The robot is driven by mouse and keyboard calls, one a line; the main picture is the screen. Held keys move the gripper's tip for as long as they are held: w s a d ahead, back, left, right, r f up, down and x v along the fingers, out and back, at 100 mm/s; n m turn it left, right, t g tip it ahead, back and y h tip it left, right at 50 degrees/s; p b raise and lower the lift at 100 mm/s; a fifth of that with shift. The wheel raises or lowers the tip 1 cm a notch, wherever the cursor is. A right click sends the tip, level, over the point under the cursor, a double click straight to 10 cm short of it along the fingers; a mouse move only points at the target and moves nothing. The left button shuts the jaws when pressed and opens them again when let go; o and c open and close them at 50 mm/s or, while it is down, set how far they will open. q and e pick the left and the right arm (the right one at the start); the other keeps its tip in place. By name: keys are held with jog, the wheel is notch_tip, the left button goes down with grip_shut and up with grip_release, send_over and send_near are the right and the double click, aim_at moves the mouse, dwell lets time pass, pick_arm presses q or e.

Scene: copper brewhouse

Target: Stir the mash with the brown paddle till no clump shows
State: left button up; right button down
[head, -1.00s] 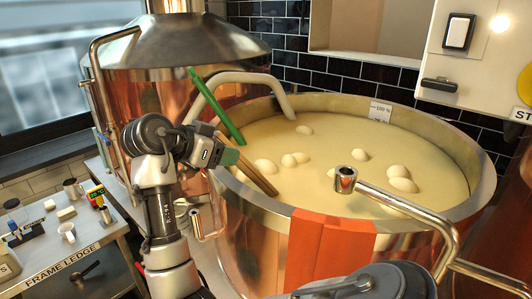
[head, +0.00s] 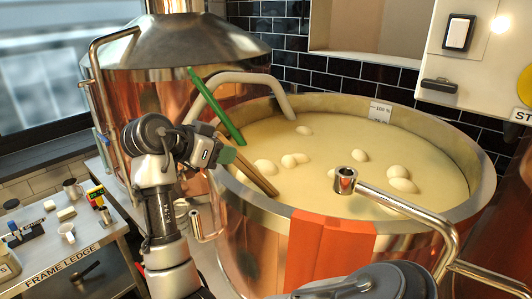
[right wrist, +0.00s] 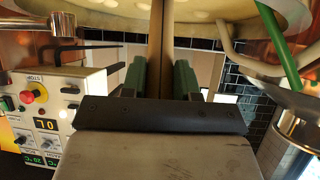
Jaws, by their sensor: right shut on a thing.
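The copper mash tun (head: 262,228) stands at centre right, full of pale mash (head: 330,205). Several whitish clumps show at its surface, some left of middle (head: 265,167), one at the back (head: 304,130) and some at right (head: 402,185). My right gripper (head: 228,156) is at the tun's left rim, shut on the brown paddle (head: 258,178). The paddle slants down to the right into the mash, its lower end hidden. In the right wrist view the brown shaft (right wrist: 160,45) stands between the green fingers (right wrist: 159,80). My left gripper is not in view.
A green paddle (head: 218,108) leans at the tun's back left beside a thick pale curved pipe (head: 287,104). A metal pipe (head: 405,206) crosses the front right rim. A frame ledge (head: 85,241) with small items is at left. A control box (right wrist: 55,120) shows in the wrist view.

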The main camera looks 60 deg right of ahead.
aim_at(217, 132)
jog(key=shift+r+p, duration=0.5)
jog(key=shift+r, duration=0.55)
jog(key=shift+r+p, duration=0.25)
jog(key=shift+p, duration=0.15)
jog(key=shift+f, duration=0.1)
jog(key=shift+s+d+r+p, duration=0.1)
jog(key=shift+d+r+p, duration=0.45)
jog(key=shift+r, duration=0.15)
